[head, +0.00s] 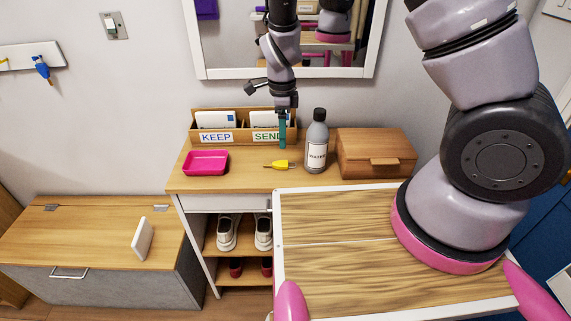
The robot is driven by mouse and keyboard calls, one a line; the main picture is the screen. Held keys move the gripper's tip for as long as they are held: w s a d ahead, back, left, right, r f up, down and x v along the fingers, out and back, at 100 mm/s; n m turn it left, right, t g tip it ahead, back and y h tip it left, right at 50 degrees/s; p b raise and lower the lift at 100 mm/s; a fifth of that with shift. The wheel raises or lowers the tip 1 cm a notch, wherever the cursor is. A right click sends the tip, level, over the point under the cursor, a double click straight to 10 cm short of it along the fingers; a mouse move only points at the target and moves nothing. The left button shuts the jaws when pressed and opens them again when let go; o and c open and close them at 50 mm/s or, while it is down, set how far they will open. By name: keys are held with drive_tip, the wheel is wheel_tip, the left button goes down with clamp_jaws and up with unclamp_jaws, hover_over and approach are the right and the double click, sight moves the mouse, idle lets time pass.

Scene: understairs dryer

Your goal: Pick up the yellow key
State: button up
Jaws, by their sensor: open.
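The yellow key (280,165) lies flat on the wooden top of the shelf cabinet (236,176), between the pink tray and the grey bottle. Its dark tip points left. My gripper (282,142) points down with teal fingers, in front of the organizer's SEND label and just above and behind the key in the picture. It is open and holds nothing. One finger mostly hides the other, and the exact height above the key is hard to tell.
A pink tray (205,162) sits left of the key, and a grey water bottle (316,143) stands close on its right. A letter organizer (232,135) is behind, a wooden box (376,153) farther right. A mirror (375,45) hangs above. A blue key (42,68) hangs on the wall rack.

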sight(283, 163)
wheel_tip(283, 163, down, 10)
clamp_jaws()
idle(0.6)
